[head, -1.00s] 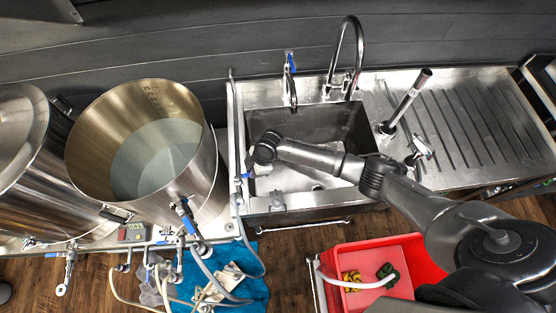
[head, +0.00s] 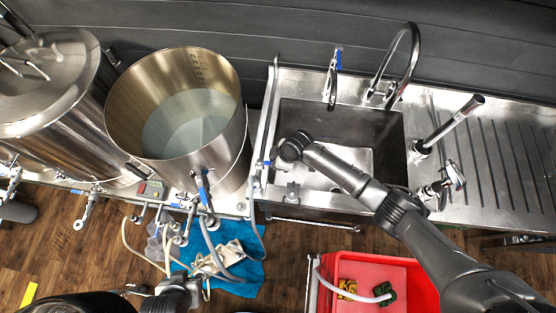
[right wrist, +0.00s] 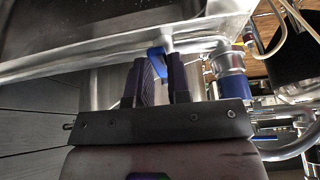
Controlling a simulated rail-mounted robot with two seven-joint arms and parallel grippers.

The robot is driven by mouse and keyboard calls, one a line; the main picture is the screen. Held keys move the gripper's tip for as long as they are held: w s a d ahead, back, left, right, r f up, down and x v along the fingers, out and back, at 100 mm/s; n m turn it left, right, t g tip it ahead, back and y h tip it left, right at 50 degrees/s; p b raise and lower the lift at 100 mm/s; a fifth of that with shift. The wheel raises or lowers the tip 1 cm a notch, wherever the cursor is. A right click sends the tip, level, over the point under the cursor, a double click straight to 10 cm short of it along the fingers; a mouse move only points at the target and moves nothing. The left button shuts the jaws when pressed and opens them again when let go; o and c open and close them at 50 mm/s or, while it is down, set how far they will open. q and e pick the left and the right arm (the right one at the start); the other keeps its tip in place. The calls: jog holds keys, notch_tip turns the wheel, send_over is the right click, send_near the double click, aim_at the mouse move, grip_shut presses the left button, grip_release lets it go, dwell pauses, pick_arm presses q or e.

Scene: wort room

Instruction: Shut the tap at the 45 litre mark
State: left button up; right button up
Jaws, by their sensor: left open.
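The open steel kettle (head: 222,120) stands left of the sink, with water (head: 190,122) in it. Scale marks (head: 197,66) show on its inner wall, too small to read; the water surface lies below the visible ones. A blue-handled tap (head: 266,163) sits on the pipe at the sink's left edge. In the right wrist view a blue lever (right wrist: 157,60) shows at the fingers of my right gripper (right wrist: 160,75); I cannot tell whether they grip it. In the head view that gripper is hidden by its wrist. My left gripper (head: 187,272) is open at the bottom left, above the floor.
A second, lidded kettle (head: 60,120) stands at the left. Valves and hoses (head: 165,235) hang in front of the bench, over a blue cloth (head: 240,260). A red crate (head: 405,275) is on the floor below the sink (head: 340,115). Another blue-handled valve (head: 203,188) is on the kettle front.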

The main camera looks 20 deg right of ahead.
jog(key=o, duration=0.5)
jog(key=shift+c, duration=0.2)
jog(key=v, duration=1.3)
jog(key=shift+d+r+b, duration=0.2)
jog(key=shift+r+b, duration=0.1)
jog(key=shift+b, duration=0.1)
jog(key=shift+s, duration=0.1)
